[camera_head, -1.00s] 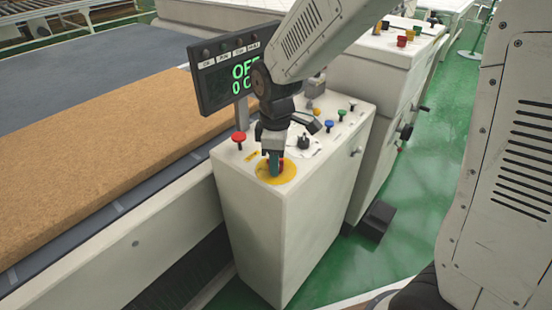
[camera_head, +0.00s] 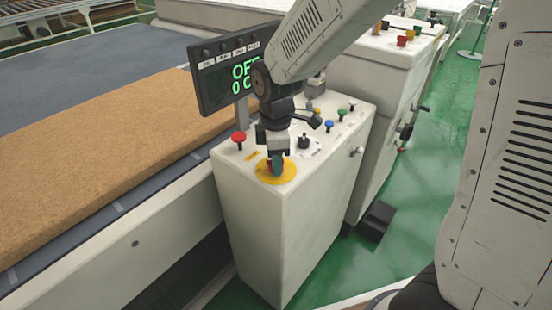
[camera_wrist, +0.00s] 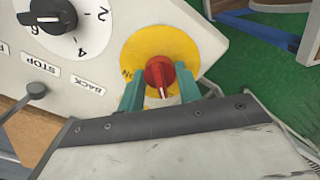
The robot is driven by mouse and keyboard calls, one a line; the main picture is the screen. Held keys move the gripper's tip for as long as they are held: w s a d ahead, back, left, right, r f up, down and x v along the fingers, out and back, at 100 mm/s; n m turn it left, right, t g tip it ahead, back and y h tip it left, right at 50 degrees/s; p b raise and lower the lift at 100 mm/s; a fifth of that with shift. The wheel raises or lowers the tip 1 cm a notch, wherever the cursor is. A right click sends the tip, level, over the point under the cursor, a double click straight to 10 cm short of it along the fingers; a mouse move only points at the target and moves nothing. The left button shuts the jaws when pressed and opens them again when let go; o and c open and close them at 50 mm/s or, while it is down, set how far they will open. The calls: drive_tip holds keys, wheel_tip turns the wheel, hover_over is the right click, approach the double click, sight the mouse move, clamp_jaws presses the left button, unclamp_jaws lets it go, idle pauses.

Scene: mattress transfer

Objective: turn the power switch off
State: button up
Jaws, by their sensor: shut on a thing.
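The power switch is a red rotary knob with a white mark (camera_wrist: 159,74) on a round yellow plate (camera_wrist: 178,45), which also shows on the near end of the white control box in the head view (camera_head: 290,174). My gripper (camera_wrist: 160,88) points down at the switch, with one teal finger on each side of the red knob, shut on it. In the head view my gripper (camera_head: 275,166) hides most of the knob. The white mark points toward my gripper's palm in the wrist view.
A black display (camera_head: 222,75) shows green text, partly hidden by my arm. A red button (camera_head: 238,138), a black dial (camera_wrist: 50,16) and several coloured buttons share the box top. A brown mattress (camera_head: 100,150) lies left. Green floor is free at right.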

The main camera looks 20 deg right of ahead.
drive_tip(key=o, duration=1)
drive_tip(key=shift+r, duration=0.15)
wheel_tip(320, 180, up, 8)
drive_tip(key=shift+f, duration=0.2)
drive_tip(key=shift+s+d+f+m, duration=0.1)
drive_tip(key=shift+s+m, duration=0.1)
drive_tip(key=shift+m, duration=0.5)
drive_tip(key=s+d+r+m, duration=0.2)
drive_tip(key=s+d+m, duration=0.2)
drive_tip(key=s, duration=0.3)
drive_tip(key=s+d+r+m+t, duration=0.1)
drive_tip(key=s+d+r+m, duration=0.1)
drive_tip(key=s+d+m, duration=0.2)
drive_tip(key=s+d+r+m, duration=0.2)
drive_tip(key=s+d+m, duration=0.2)
drive_tip(key=s+m, duration=0.3)
drive_tip(key=shift+s+d+r, duration=0.15)
drive_tip(key=shift+s+r, duration=0.05)
drive_tip(key=shift+s, duration=0.95)
drive_tip(key=shift+s+d+r, duration=0.15)
drive_tip(key=shift+s, duration=0.95)
